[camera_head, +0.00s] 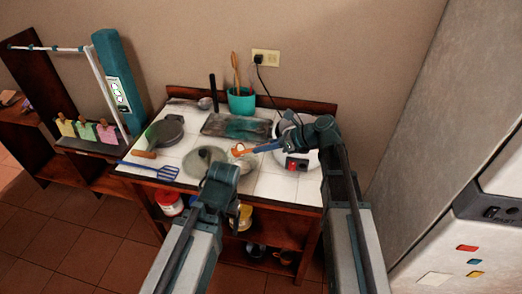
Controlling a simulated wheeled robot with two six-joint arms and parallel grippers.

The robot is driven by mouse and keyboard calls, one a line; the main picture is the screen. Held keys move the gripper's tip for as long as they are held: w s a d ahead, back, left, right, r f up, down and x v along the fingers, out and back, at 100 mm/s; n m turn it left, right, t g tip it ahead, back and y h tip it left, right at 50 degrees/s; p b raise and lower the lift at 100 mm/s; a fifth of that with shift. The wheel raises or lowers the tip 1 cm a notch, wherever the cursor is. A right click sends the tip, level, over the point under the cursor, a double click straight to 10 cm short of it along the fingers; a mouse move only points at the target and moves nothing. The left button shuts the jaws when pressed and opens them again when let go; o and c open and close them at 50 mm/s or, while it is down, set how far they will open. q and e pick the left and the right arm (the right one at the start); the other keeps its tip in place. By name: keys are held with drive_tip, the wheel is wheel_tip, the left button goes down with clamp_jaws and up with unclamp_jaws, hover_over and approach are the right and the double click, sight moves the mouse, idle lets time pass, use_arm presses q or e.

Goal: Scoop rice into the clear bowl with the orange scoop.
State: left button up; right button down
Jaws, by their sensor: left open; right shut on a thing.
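The orange scoop (238,151) shows as a small orange end over the middle of the tiled counter. A blue length joins it to my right gripper (284,143), which is shut on the scoop. A pale, see-through round shape just below the scoop looks like the clear bowl (246,162); its contents are too small to tell. The white rice cooker (311,160), with a red switch on its front, is partly hidden behind my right arm. My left gripper (221,171) is open and empty at the counter's front edge, left of the bowl.
A glass lid with a dark knob (204,154) lies behind my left gripper. A dark pan (165,132), blue slotted spatula (151,170), dark tray (236,127) and teal utensil pot (241,102) share the counter. A grey fridge (430,130) stands at right.

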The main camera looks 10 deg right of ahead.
drive_tip(key=shift+s+d+f+t+y+b, duration=0.2)
drive_tip(key=shift+f+t+y+b, duration=0.2)
drive_tip(key=shift+b, duration=0.85)
drive_tip(key=shift+s+d+f+t+y+b, duration=0.2)
drive_tip(key=shift+f+t+y+b, duration=0.25)
drive_tip(key=shift+b, duration=0.85)
drive_tip(key=shift+s+d+f+t+y+b, duration=0.2)
drive_tip(key=shift+f+y+b, duration=0.35)
drive_tip(key=shift+b, duration=0.7)
drive_tip(key=r+g+h+p, duration=0.1)
drive_tip(key=r+p, duration=0.1)
drive_tip(key=p, duration=0.2)
drive_tip(key=w+a+r+g+h+p, duration=0.1)
drive_tip(key=p, duration=0.4)
drive_tip(key=w+a+r+g+h+p, duration=0.1)
drive_tip(key=r+h+p, duration=0.1)
drive_tip(key=p, duration=0.3)
drive_tip(key=shift+r, duration=0.35)
drive_tip(key=w+a+r+n+g+h+p, duration=0.1)
drive_tip(key=w+a+r+g+h+p, duration=0.3)
drive_tip(key=p, duration=0.9)
drive_tip(key=shift+w+a+r+g+h, duration=0.35)
drive_tip(key=shift+a+r+g+h, duration=0.35)
drive_tip(key=shift+a+h, duration=1.35)
drive_tip(key=shift+s+d+r+h, duration=0.1)
drive_tip(key=shift+d+r+h, duration=0.05)
drive_tip(key=shift+d+h, duration=0.25)
